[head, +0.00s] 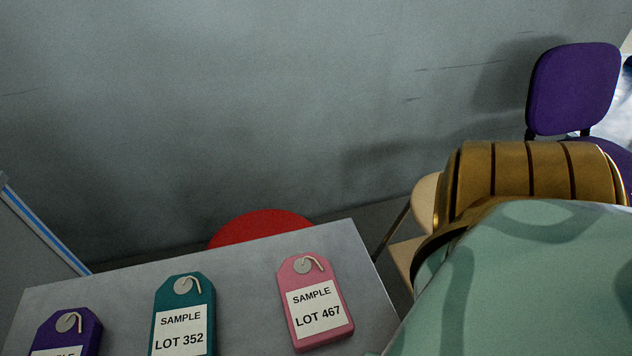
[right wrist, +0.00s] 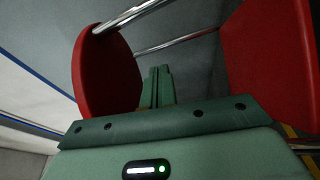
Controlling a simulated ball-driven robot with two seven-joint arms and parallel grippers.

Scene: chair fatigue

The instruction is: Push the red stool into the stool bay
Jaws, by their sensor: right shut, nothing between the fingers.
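The red stool shows in the head view as a round red seat (head: 262,226), partly hidden behind the near grey surface. In the right wrist view a red disc (right wrist: 105,75) with chrome bars stands on edge at the left of my fingers. A second red panel (right wrist: 268,55) fills the upper right; I cannot tell which part it is. My right gripper (right wrist: 157,76) is shut and empty, its fingers between the two red parts; contact is unclear. It is out of the head view. My left gripper is not in view. I cannot make out the stool bay for certain.
A grey surface (head: 240,272) carries pink (head: 316,302), teal (head: 182,314) and purple (head: 68,330) sample tags. A purple chair (head: 572,88) and a pale wooden chair (head: 424,205) stand at the right. A grey wall (head: 230,110) closes the back. Yellow-black striping (right wrist: 290,131) shows low right.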

